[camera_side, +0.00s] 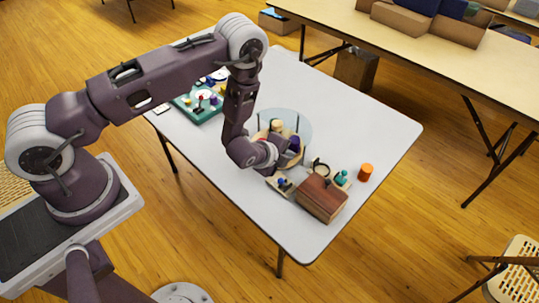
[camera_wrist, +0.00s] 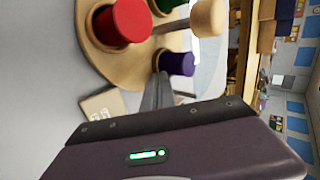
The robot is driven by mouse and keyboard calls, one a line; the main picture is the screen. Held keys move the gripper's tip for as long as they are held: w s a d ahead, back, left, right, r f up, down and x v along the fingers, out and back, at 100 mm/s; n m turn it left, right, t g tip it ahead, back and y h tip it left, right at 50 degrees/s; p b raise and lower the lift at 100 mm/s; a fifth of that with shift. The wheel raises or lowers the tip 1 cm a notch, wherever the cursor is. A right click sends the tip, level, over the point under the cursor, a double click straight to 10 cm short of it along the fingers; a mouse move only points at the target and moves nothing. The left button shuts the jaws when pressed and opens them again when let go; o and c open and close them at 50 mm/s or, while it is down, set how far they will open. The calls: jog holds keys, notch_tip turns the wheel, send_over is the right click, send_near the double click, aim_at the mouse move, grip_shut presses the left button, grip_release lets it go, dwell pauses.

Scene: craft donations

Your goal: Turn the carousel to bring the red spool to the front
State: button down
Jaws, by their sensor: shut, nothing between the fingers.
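The carousel is a round wooden disc (camera_wrist: 120,62) with spools standing on it. In the wrist view the red spool (camera_wrist: 124,22) is at the upper left of the disc, a green spool (camera_wrist: 169,6) is at the top edge, and the purple spool (camera_wrist: 178,63) is at the lower right. A thin metal rod ends in a pale wooden knob (camera_wrist: 209,17). My gripper (camera_wrist: 161,78) is shut and empty, its fingertips close beside the purple spool; I cannot tell whether they touch. In the side view my wrist hides much of the carousel, and the purple spool (camera_side: 295,143) shows beside it.
A wooden box (camera_side: 321,198) and an orange cylinder (camera_side: 365,172) stand near the carousel on the white table (camera_side: 372,125). A small teal object (camera_side: 342,178) is behind the box. A green tray (camera_side: 187,104) with small items lies at the far left. The table's right side is clear.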

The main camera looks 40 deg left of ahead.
jog(key=shift+w, duration=0.15)
dwell(0.3)
jog(key=s, duration=0.2)
jog(key=s+d, duration=0.1)
jog(key=shift+s+d, duration=0.2)
jog(key=shift+s, duration=0.15)
jog(key=d+v, duration=0.2)
jog(key=v, duration=0.8)
notch_tip(320, 180, up, 23)
jog(key=s+a+n+g+h, duration=0.1)
jog(key=n+g+h, duration=0.1)
jog(key=n, duration=0.8)
jog(key=s+a+r+n, duration=0.2)
jog(key=s+r, duration=0.1)
jog(key=s, duration=0.4)
jog(key=s+a+r+n+g, duration=0.1)
jog(key=s+a+r+n, duration=0.1)
jog(key=s+r, duration=0.2)
jog(key=s+a+r+n+y, duration=0.1)
jog(key=s+r+n, duration=0.2)
jog(key=s, duration=0.6)
jog(key=shift+s+a+r+g, duration=0.2)
jog(key=shift+s+a+g, duration=0.1)
jog(key=shift+a+g, duration=0.1)
